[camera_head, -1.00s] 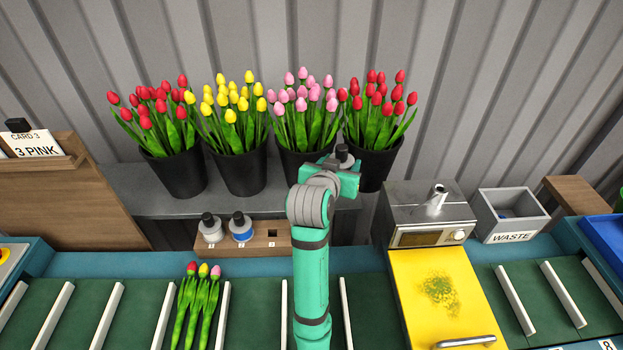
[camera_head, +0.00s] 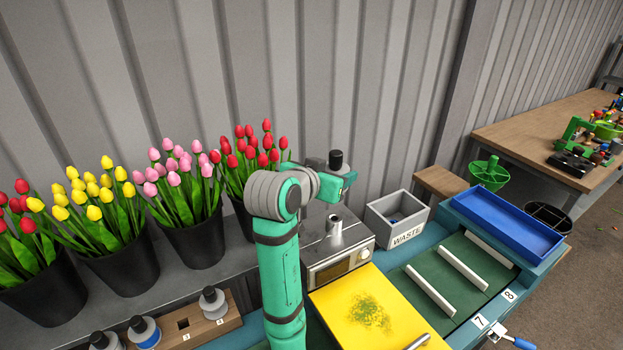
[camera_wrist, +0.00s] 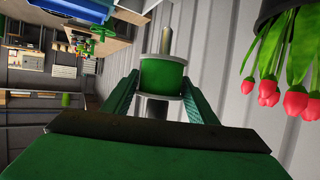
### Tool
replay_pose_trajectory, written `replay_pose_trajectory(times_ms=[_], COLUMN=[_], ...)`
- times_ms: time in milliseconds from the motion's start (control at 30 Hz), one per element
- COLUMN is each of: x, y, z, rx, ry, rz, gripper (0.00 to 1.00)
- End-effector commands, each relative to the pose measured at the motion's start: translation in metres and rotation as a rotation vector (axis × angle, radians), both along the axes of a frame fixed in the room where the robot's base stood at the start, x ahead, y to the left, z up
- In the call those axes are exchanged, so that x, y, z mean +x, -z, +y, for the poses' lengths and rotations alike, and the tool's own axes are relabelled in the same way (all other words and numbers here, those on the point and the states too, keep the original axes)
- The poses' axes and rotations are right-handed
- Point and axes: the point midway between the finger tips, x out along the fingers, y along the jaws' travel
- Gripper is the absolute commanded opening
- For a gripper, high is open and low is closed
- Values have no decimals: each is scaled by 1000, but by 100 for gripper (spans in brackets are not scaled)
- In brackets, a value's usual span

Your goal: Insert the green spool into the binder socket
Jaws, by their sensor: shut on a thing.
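In the wrist view the green spool (camera_wrist: 162,78) with pale end flanges sits between the two green fingers of my gripper (camera_wrist: 161,97), which is shut on it. A grey metal rod shows beyond the spool, and I cannot tell whether it belongs to it. In the head view my gripper (camera_head: 342,178) is raised over the back of the steel binder (camera_head: 328,255). A black knob stands above the gripper; the spool's green body is hidden there. The binder has an upright metal post (camera_head: 335,226) on top, below the gripper and apart from it. Its socket cannot be made out.
Tulip buckets (camera_head: 190,238) stand left of the arm. A wooden spool rack (camera_head: 200,328) has several spools and an empty hole. The grey waste box (camera_head: 397,218) is right of the binder, and a blue tray (camera_head: 505,228) lies further right. A yellow board (camera_head: 372,310) lies in front.

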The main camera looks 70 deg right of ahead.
Motion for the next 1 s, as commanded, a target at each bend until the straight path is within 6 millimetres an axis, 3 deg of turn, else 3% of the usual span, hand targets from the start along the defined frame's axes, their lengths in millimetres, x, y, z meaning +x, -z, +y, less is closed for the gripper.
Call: replay_pose_trajectory(times_ms=[467,1000], x=[-7,-5], y=[0,40], z=[-2,-1], rx=[0,1], ry=[12,8], rz=[-3,-1], gripper=[24,24])
